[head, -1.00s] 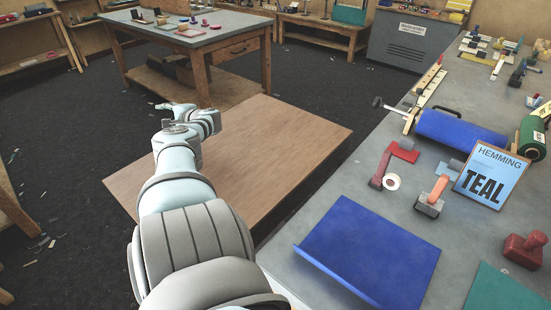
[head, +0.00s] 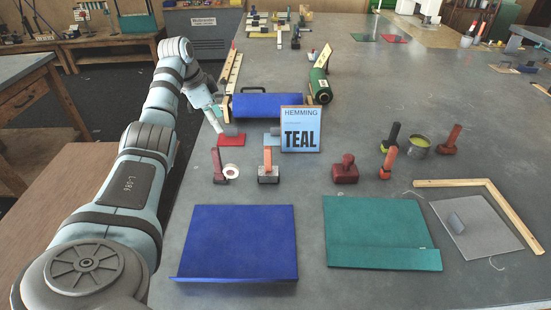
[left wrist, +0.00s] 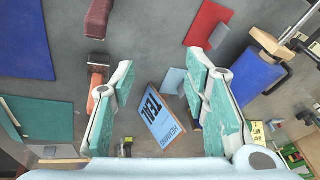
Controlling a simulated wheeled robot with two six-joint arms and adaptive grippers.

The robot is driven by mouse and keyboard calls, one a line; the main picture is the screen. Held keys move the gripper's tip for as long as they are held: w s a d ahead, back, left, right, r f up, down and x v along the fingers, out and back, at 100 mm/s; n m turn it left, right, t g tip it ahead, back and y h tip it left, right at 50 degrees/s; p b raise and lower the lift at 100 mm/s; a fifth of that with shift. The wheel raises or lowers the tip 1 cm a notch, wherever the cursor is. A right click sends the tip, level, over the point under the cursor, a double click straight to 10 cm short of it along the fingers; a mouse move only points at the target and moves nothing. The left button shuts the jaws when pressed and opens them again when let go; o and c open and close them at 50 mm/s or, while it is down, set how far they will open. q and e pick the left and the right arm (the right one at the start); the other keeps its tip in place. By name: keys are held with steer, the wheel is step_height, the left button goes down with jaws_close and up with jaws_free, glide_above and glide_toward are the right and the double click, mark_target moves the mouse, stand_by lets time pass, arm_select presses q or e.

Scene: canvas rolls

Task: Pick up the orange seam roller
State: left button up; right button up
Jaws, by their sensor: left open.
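An orange-handled tool with a grey block head (head: 268,168) stands on the grey bench in front of the TEAL sign. It appears to be in the left wrist view too (left wrist: 97,88), partly behind a finger. A second orange-handled tool (head: 388,160) stands further right; I cannot tell for sure which is the seam roller. My left gripper (head: 215,114) is above the bench's left edge, near the blue roll, and apart from both tools. In the left wrist view its fingers (left wrist: 160,64) are spread, with nothing between them. My right gripper is out of view.
The TEAL sign (head: 301,130) stands behind the near tool. A dark red tool (head: 220,166) and white tape ring (head: 231,171) are to its left, a red block tool (head: 345,170) to its right. A blue sheet (head: 240,240) and teal sheet (head: 375,225) lie in front.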

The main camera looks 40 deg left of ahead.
arm_select(q)
steer(key=w+d+r+m+h, duration=0.2)
steer(key=d+r+m+h, duration=0.1)
steer(key=d, duration=0.7)
steer(key=shift+m+g+h, duration=0.3)
steer(key=shift+m+g, duration=0.1)
steer(key=shift+g, duration=0.1)
steer(key=x, duration=0.9)
steer(key=shift+d, duration=0.3)
glide_above(273, 170)
step_height(273, 170, down, 4)
steer(key=shift+s+f, duration=0.1)
steer(key=shift+s, duration=0.05)
steer(key=shift+d+f, duration=0.1)
steer(key=shift+f, duration=0.1)
steer(key=shift+c, duration=0.4)
jaws_close()
